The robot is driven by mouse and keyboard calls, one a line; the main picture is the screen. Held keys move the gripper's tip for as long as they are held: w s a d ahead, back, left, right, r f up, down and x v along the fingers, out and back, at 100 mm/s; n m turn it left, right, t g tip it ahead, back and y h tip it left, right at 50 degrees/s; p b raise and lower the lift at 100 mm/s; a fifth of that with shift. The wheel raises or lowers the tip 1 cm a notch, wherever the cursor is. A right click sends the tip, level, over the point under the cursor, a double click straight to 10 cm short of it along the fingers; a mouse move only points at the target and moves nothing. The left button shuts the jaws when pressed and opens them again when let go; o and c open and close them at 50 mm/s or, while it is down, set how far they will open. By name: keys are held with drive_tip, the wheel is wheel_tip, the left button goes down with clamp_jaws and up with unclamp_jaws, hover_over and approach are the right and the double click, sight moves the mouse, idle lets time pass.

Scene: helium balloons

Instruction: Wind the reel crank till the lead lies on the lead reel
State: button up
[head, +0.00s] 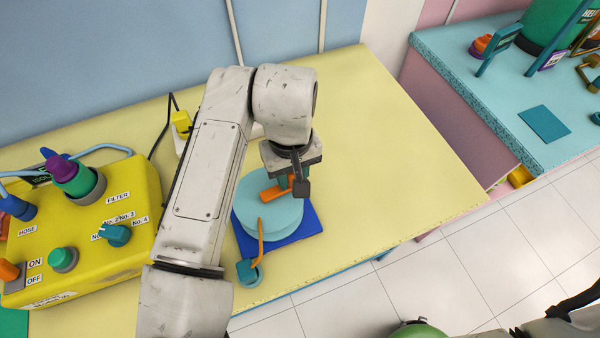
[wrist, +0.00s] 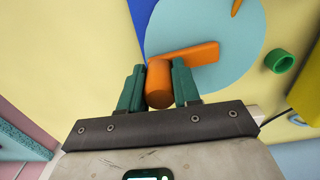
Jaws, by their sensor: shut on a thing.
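The lead reel (head: 259,215) is a light blue round drum on a dark blue base plate (head: 303,226) on the yellow table. The orange reel crank (head: 271,194) lies across its top; in the wrist view its arm (wrist: 194,54) runs to an upright knob (wrist: 159,84). My gripper (wrist: 159,87) is shut on that knob, with a green finger on each side. In the head view my gripper (head: 291,184) is over the reel's right side and partly hides the crank. An orange lead (head: 261,238) hangs from the reel's front to a teal plug-like end (head: 249,271) at the table edge.
A yellow control box (head: 90,220) with knobs and switches stands at the left. A small yellow object (head: 181,122) with a black cable is behind my arm. The yellow table (head: 400,160) is clear to the right. A teal counter (head: 480,90) stands beyond.

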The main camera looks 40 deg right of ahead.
drive_tip(key=shift+w, duration=0.3)
drive_tip(key=shift+w+d, duration=0.1)
drive_tip(key=shift+w, duration=0.5)
drive_tip(key=shift+w+a+p, duration=0.2)
drive_tip(key=shift+w+p, duration=0.1)
drive_tip(key=shift+w, duration=0.3)
